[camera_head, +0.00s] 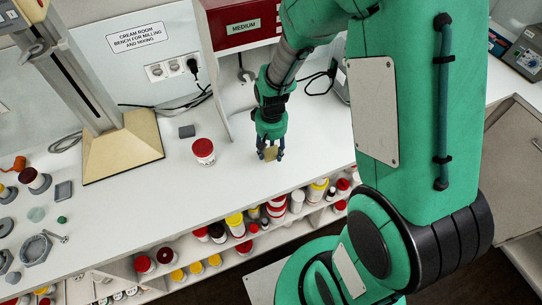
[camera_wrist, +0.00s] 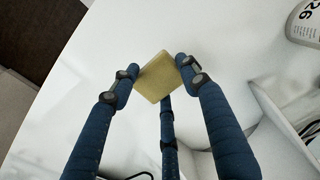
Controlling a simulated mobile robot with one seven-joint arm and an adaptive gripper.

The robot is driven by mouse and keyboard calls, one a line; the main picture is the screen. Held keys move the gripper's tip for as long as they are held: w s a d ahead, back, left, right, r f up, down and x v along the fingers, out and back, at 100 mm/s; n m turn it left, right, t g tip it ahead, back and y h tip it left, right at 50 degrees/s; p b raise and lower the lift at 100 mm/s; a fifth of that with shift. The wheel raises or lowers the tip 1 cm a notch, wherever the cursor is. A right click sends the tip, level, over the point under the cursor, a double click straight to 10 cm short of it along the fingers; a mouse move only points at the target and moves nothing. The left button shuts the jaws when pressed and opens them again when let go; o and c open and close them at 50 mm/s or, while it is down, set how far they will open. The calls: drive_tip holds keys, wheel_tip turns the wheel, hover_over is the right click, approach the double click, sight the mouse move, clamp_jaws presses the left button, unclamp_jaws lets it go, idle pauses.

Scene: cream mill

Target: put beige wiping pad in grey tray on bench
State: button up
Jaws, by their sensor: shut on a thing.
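My gripper (camera_head: 270,151) is shut on the beige wiping pad (camera_head: 271,155), over the white bench near its front edge. In the wrist view the pad (camera_wrist: 158,80) is a tilted square held between the blue fingers of my gripper (camera_wrist: 158,75), with a third finger below it. Bare white bench shows around it. I cannot pick out the grey tray with certainty: a small flat grey rectangle (camera_head: 63,191) lies at the left of the bench, and a small dark grey piece (camera_head: 187,131) lies near the wall.
A red-lidded jar (camera_head: 204,152) stands left of my gripper. A beige-based stand (camera_head: 125,145) is further left, with several small metal parts beyond. Shelves of jars (camera_head: 238,225) run below the bench edge. A white labelled container (camera_wrist: 305,22) shows in the wrist view.

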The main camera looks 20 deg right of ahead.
sight(271, 152)
drive_tip(key=shift+f+b, duration=0.4)
drive_tip(key=shift+f, duration=1.35)
drive_tip(key=shift+f, duration=0.1)
drive_tip(key=o, duration=0.9)
wheel_tip(271, 152, up, 12)
drive_tip(key=shift+d+r+p, duration=0.1)
drive_tip(key=shift+p, duration=1)
